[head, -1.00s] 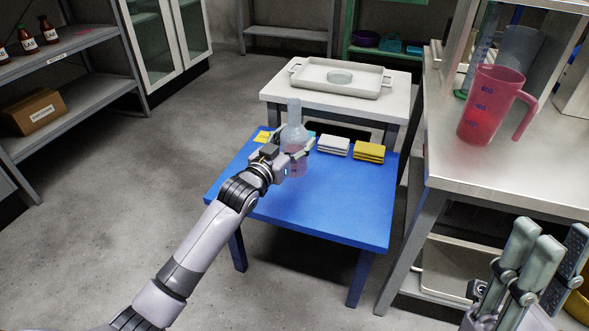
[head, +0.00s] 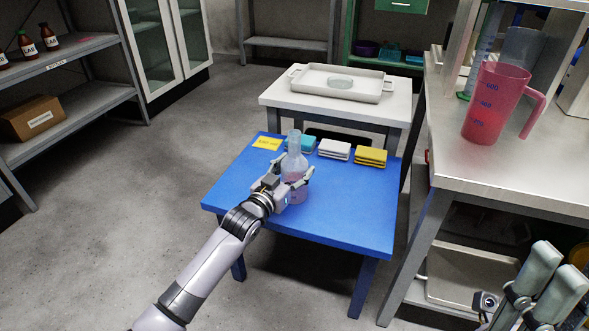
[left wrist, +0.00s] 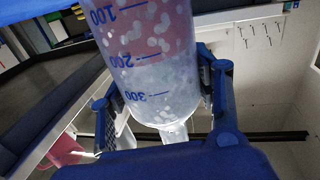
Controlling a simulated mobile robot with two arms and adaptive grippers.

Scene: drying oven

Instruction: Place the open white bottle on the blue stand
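The white bottle (head: 295,165) is translucent, with a narrow upright neck and pinkish colour in its lower body. My left gripper (head: 293,182) is shut around its body over the blue stand (head: 347,215), a low blue table. I cannot tell whether the bottle's base touches the top. In the left wrist view the bottle (left wrist: 150,60) fills the space between the two fingers, with blue marks 100, 200 and 300 showing. My right gripper (head: 548,290) shows only in part at the lower right corner; its fingertips' state is unclear.
A yellow note (head: 268,143) and teal (head: 306,144), white (head: 334,149) and yellow (head: 371,157) stacks line the stand's back edge. Behind is a white table (head: 275,97) with a tray (head: 377,91). A pink jug (head: 495,105) stands on the right bench. The stand's front is clear.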

